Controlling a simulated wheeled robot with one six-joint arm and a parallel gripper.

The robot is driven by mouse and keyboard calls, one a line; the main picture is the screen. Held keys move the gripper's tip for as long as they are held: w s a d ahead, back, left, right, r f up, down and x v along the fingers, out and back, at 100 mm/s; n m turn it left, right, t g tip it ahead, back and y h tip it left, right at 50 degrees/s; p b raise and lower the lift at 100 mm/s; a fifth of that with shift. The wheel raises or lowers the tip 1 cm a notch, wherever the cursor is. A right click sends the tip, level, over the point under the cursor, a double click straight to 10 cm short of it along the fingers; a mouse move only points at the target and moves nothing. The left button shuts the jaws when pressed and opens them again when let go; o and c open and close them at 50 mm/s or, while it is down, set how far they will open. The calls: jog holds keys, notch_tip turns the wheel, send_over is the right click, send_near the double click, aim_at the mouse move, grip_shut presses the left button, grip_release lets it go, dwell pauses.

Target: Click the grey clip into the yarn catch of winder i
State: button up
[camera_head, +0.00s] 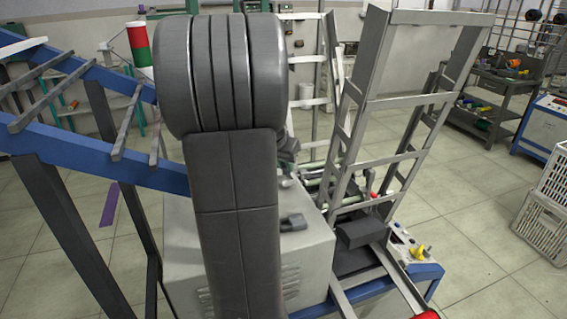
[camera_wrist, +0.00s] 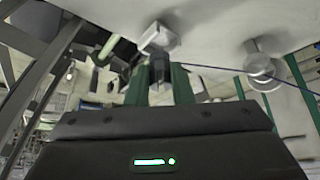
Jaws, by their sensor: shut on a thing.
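In the wrist view my gripper (camera_wrist: 160,80) has two green fingers shut on a small dark grey piece, which looks like the grey clip (camera_wrist: 158,71). Just beyond the clip is a light grey block (camera_wrist: 158,40) on the pale machine face, which may be the yarn catch. The clip's tip appears close to this block; I cannot tell whether they touch. In the head view my arm covers the middle, and gripper, clip and catch cannot be made out.
A round metal knob (camera_wrist: 258,62) with a thin dark yarn stands right of the block. In the head view a grey machine housing (camera_head: 300,255) stands behind my arm, with a tall metal frame (camera_head: 400,103) at right and a blue rack (camera_head: 90,157) at left.

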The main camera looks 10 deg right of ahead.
jog(key=shift+f+b, duration=1.15)
jog(key=shift+f, duration=0.15)
jog(key=o, duration=1)
jog(key=v, duration=1.4)
jog(key=shift+w+d, duration=0.1)
